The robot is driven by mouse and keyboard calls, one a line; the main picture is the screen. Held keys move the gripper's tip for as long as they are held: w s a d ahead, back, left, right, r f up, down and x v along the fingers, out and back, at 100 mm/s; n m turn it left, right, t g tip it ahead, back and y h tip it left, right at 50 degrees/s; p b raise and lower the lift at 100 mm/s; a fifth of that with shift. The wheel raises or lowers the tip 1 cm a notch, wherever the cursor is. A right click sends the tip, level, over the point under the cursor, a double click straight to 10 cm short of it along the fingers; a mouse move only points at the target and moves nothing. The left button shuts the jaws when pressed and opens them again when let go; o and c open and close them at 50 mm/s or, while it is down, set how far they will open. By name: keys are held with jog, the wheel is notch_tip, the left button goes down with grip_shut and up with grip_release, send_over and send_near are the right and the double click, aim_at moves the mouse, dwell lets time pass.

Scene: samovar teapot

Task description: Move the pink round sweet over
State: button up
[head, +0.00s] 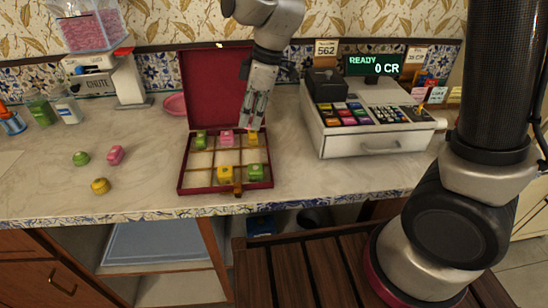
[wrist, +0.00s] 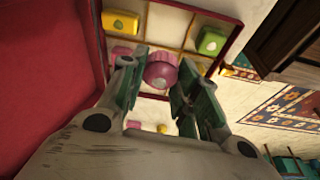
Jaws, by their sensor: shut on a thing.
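The pink round sweet (wrist: 160,72) is between my gripper's fingers (wrist: 157,80) in the wrist view, and the gripper is shut on it. In the head view my gripper (head: 254,124) points down over the back right of an open dark red box (head: 181,165). The held sweet is hard to make out there. The box has a divided pale inside with a pink sweet (head: 227,138), green sweets (head: 200,140) and yellow sweets (head: 225,172). I cannot tell whether the held sweet touches the box floor.
The raised red lid (head: 205,85) stands behind the box, close to my gripper. A cash register (head: 365,130) stands on the right. Loose green (head: 80,158), pink (head: 116,154) and yellow (head: 100,185) sweets lie on the counter at left.

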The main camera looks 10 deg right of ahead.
aim_at(252, 157)
jog(key=shift+s+d+n, duration=0.2)
jog(key=shift+d+n, duration=0.05)
jog(key=shift+n, duration=0.05)
jog(key=shift+f, duration=0.2)
jog(key=shift+n, duration=0.3)
notch_tip(252, 157, down, 10)
jog(key=shift+a+r, duration=0.1)
jog(key=shift+r, duration=0.05)
jog(key=o, duration=0.5)
jog(key=shift+o, duration=0.2)
